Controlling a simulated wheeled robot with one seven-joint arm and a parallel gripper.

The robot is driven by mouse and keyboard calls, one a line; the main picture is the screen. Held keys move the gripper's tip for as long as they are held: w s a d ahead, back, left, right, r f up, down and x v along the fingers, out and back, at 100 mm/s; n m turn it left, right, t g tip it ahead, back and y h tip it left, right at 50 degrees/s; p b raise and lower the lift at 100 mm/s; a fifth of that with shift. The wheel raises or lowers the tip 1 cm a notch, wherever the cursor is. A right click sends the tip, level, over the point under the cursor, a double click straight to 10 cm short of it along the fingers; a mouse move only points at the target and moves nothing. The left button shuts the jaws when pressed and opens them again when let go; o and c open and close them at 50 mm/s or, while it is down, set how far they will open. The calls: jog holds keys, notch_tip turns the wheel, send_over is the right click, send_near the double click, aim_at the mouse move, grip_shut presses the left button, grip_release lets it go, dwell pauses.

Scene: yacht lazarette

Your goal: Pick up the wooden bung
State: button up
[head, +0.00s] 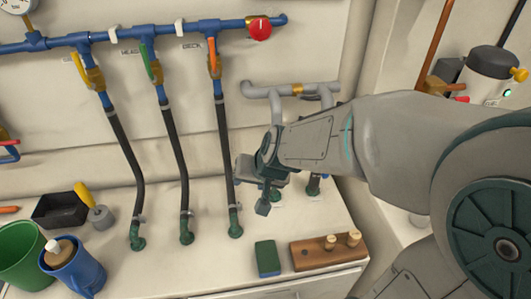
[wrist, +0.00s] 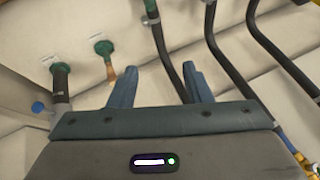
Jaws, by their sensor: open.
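A tapered wooden bung (wrist: 110,70) shows in the wrist view, standing in a green fitting (wrist: 103,47), left of my gripper's fingers. My gripper (wrist: 160,72) is open, with nothing between its two fingers. In the head view my gripper (head: 256,190) is above the white counter, near the right hose, and hides most of the area around that fitting. Two more light wooden pegs (head: 331,242) (head: 354,238) stand in a brown wooden block (head: 325,256) at the counter's front right.
Several black hoses (head: 177,155) run from the blue manifold (head: 60,42) to green fittings on the counter. A grey pipe (wrist: 60,85) stands beside the bung. A green and blue block (head: 267,258), a blue mug (head: 75,272) and a black tray (head: 60,210) are on the counter.

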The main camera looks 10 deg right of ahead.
jog(key=w+a+f+m+t+h+p, duration=0.25)
jog(key=w+f+m+h, duration=0.35)
jog(key=w+f, duration=0.4)
jog(key=shift+w+d+f+m+t+h+p, duration=0.2)
jog(key=shift+w+d+f+h, duration=0.85)
jog(key=shift+d, duration=1.05)
jog(key=shift+w+d+f+m+t+h+p, duration=0.2)
jog(key=shift+w+d+f+h, duration=0.85)
jog(key=shift+d, duration=1.1)
jog(key=shift+w+d+f+m+t+h, duration=0.1)
jog(key=shift+w+d+f+t+h, duration=0.15)
jog(key=shift+w+d+f+h, duration=1.35)
jog(key=shift+s+d+r+y, duration=0.4)
jog(key=shift+s+d+r, duration=0.05)
jog(key=shift+s, duration=0.25)
jog(key=shift+c, duration=0.4)
grip_shut()
